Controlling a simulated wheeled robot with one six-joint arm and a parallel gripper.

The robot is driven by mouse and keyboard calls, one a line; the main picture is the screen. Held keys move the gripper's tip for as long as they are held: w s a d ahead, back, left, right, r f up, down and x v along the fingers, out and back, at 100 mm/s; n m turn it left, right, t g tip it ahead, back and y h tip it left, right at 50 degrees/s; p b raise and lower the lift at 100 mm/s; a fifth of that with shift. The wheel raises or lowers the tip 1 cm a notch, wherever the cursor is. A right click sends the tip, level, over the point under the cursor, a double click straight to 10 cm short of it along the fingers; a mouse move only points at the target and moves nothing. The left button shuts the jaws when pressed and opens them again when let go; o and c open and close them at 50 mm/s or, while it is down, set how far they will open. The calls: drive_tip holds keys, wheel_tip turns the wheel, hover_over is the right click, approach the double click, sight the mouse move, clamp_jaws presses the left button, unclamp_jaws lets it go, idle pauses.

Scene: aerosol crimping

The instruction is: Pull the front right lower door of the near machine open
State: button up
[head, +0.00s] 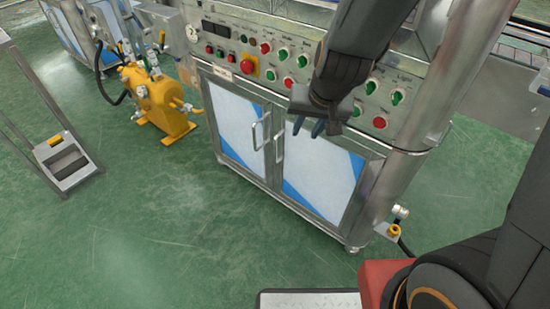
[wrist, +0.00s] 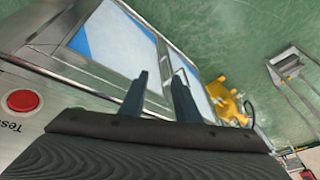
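The near machine has two shut lower doors with white and blue panels. The front right lower door (head: 322,172) is at right in the head view and also shows in the wrist view (wrist: 112,40). Its upright metal handle (head: 280,146) is on its left edge, beside the left door's handle. My gripper (head: 316,128) hangs in front of the machine's control panel, right of the handle and apart from it in the picture. In the wrist view its two fingers (wrist: 158,80) are spread with nothing between them. The gripper body hides part of the lower machine front there.
The left lower door (head: 237,124) is shut. The control panel (head: 273,70) has several knobs and buttons above the doors. A yellow tank (head: 156,100) stands left of the machine, and a metal stand (head: 68,160) is farther left. The green floor before the doors is clear.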

drive_tip(key=w+a+f+m+t+b, duration=0.1)
drive_tip(key=w+a+f+t+b, duration=0.3)
drive_tip(key=w+a+f+b, duration=0.65)
drive_tip(key=m+t+h+b, duration=0.4)
drive_tip(key=t+h+b, duration=0.5)
drive_tip(key=b, duration=0.4)
approach(275, 152)
drive_tip(key=w+g, duration=0.1)
drive_tip(key=w, duration=0.2)
drive_tip(key=shift+h, duration=0.3)
drive_tip(key=shift+d+r+b+x, duration=0.1)
drive_tip(key=shift+b+x, duration=0.25)
drive_tip(key=shift+x, duration=0.95)
drive_tip(key=shift+d+r+b+x, duration=0.1)
drive_tip(key=shift+b+x, duration=0.25)
drive_tip(key=shift+x, duration=1)
drive_tip(key=shift+d+r+b+x, duration=0.15)
drive_tip(key=shift+b+x, duration=0.2)
drive_tip(key=shift+x, duration=0.95)
drive_tip(key=shift+s, duration=0.15)
clamp_jaws()
